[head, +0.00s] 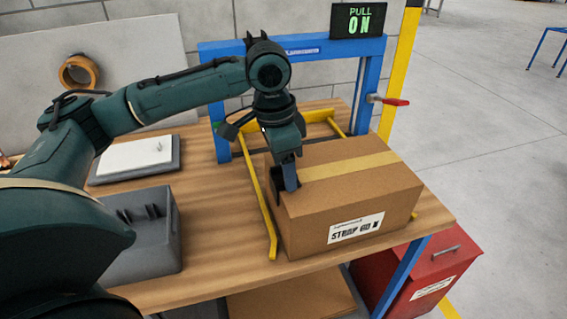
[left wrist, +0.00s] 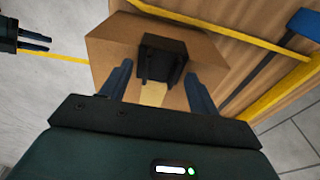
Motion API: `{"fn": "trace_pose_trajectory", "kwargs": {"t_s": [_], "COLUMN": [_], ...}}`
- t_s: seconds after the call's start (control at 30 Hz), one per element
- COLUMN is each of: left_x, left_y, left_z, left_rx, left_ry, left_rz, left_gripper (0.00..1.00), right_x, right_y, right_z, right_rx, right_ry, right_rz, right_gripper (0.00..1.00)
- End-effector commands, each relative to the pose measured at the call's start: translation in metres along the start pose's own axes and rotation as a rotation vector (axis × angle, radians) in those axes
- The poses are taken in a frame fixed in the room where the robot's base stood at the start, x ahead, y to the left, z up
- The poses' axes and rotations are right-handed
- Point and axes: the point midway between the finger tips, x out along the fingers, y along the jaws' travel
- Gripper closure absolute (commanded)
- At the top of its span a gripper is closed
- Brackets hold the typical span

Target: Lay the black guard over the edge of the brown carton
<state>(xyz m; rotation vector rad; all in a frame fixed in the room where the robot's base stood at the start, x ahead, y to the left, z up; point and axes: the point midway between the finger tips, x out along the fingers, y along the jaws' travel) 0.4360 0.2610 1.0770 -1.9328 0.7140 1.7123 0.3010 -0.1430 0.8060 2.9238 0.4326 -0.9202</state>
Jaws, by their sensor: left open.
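The brown carton (head: 300,225) stands on the wooden bench, with a tape strip along its top. The black guard (head: 277,181) sits at the carton's left top edge, partly hidden by my left gripper in the head view. In the left wrist view the guard (left wrist: 162,58) rests on the carton (left wrist: 208,62) where the tape runs under it. My left gripper (head: 290,187) is open above that edge. Its two fingers (left wrist: 158,82) stand wide on either side of the guard, with gaps. My right gripper (left wrist: 42,43) shows only at the wrist view's upper left; its opening is unclear.
A blue frame (head: 220,145) with a PULL ON sign (head: 358,20) stands behind the carton. Yellow rails (head: 266,215) flank the carton. A grey bin (head: 165,235) and a grey slab with a white sheet (head: 135,155) lie left. A red box (head: 435,275) stands below, right.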

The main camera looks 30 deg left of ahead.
Motion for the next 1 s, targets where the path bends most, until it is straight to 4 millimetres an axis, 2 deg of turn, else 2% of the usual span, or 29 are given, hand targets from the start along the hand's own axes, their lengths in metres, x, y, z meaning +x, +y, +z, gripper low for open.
{"fn": "trace_pose_trajectory", "kwargs": {"t_s": [0.13,0.27,0.5,0.7,1.0], "left_x": [-0.003,-0.032,-0.088,-0.120,-0.132], "left_y": [0.000,0.000,0.000,0.000,0.000], "left_z": [0.000,-0.001,-0.001,-0.001,0.000], "left_rx": [0.000,0.000,0.001,0.000,0.000], "left_ry": [0.002,0.005,0.004,0.003,0.000], "left_rz": [-0.001,-0.002,-0.002,-0.001,0.000], "left_gripper": [0.39,0.39,0.39,0.39,0.39], "right_x": [0.003,0.006,0.005,0.004,0.002], "right_y": [0.005,0.009,0.008,0.007,0.006], "right_z": [0.003,0.010,0.008,0.007,0.010], "right_rx": [0.001,0.007,0.012,0.012,0.014], "right_ry": [-0.007,-0.023,-0.023,-0.024,-0.031], "right_rz": [0.011,0.023,0.024,0.023,0.022], "right_gripper": [0.64,0.64,0.64,0.64,0.64]}}
